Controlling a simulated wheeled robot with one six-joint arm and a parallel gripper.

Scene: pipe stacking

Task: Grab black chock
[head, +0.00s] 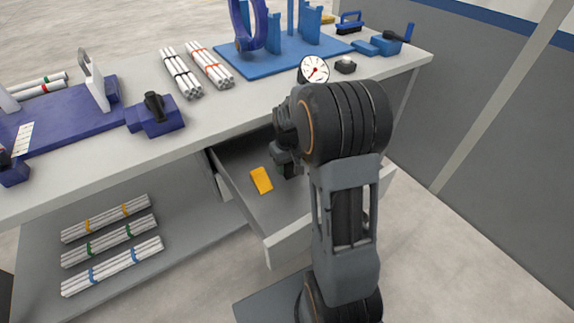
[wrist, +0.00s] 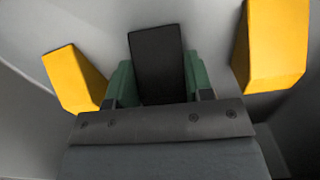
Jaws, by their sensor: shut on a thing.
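The black chock (wrist: 157,62) is a dark block in the middle of the wrist view. My gripper (wrist: 158,84) is shut on it, with a green finger on each side of the block. The lower part of the chock is hidden behind my gripper's body.
A yellow chock (head: 261,180) lies in the drawer. The wrist view shows yellow chocks left (wrist: 74,78) and right (wrist: 272,45) of my gripper. Drawer walls surround it, and the tabletop (head: 250,108) overhangs behind. Pipe bundles (head: 112,240) lie on the lower shelf.

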